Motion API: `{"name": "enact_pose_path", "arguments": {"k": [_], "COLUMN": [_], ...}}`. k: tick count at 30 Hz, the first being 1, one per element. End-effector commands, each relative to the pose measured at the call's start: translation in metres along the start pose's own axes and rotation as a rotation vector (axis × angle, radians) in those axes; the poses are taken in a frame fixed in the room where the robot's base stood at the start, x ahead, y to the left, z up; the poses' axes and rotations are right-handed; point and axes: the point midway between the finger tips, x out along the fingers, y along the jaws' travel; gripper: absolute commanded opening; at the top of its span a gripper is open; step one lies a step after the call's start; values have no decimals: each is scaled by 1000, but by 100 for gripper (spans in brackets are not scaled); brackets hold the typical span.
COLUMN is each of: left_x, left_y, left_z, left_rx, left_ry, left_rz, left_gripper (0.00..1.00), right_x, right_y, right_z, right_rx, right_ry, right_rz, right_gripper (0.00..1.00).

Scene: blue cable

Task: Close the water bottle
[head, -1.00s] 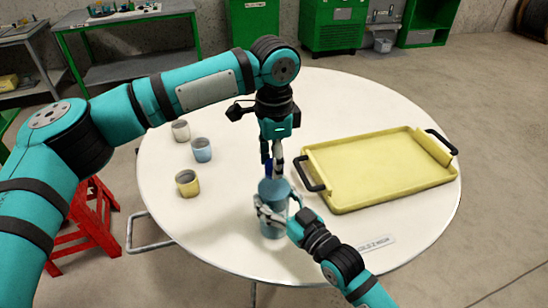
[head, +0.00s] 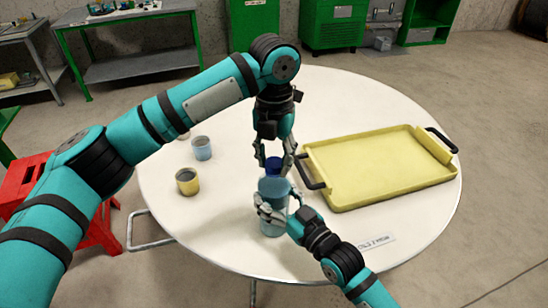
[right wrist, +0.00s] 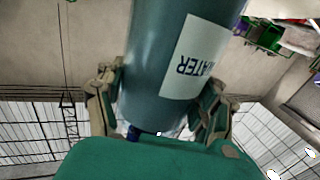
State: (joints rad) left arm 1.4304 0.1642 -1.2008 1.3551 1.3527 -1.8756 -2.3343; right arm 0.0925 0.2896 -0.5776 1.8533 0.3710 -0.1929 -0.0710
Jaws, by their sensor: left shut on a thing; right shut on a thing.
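The teal water bottle (head: 272,190) stands upright near the front middle of the round white table. In the right wrist view the bottle (right wrist: 155,65) carries a white label reading WATER. My right gripper (head: 270,211) is shut around the bottle's body, one finger on each side. The dark blue cap (head: 273,166) is just above the bottle's top. My left gripper (head: 273,163) points down from above and is shut on the cap, with a finger on either side. I cannot tell whether the cap touches the bottle's mouth.
A yellow tray (head: 375,172) with black handles lies on the right of the white table (head: 215,235). A blue cup (head: 202,148) and a yellow cup (head: 187,182) stand at left; another is mostly behind my left arm. A label strip (head: 377,243) lies at front right.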

Motion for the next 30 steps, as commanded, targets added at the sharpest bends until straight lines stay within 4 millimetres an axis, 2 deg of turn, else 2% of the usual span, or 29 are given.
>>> {"name": "enact_pose_path", "arguments": {"k": [3, 7, 12, 19, 20, 24, 30], "left_x": [-1, -1, -1, -1, -1, 0, 0], "left_y": [1, 1, 1, 1, 1, 0, 0], "left_z": [1, 1, 1, 1, 1, 1, 0], "left_rx": [256, 446, 528, 526, 526, 526, 526], "left_ry": [-2, -2, -2, -2, -2, -2, -1], "left_rz": [1, 2, 2, 2, 2, 1, 1], "left_gripper": [24, 24, 24, 24, 40, 59, 60], "right_x": [0, 0, 0, 0, 0, 0, 0], "right_y": [0, 0, 0, 0, 0, 0, 0], "right_z": [0, 0, 0, 0, 0, 0, 0], "right_rx": [-1, -1, -1, -1, -1, -1, -1], "right_ry": [0, 0, 0, -1, -1, -1, -1], "right_rz": [1, 1, 1, 0, 0, 0, 0], "right_gripper": [0, 0, 0, 0, 0, 0, 0]}}
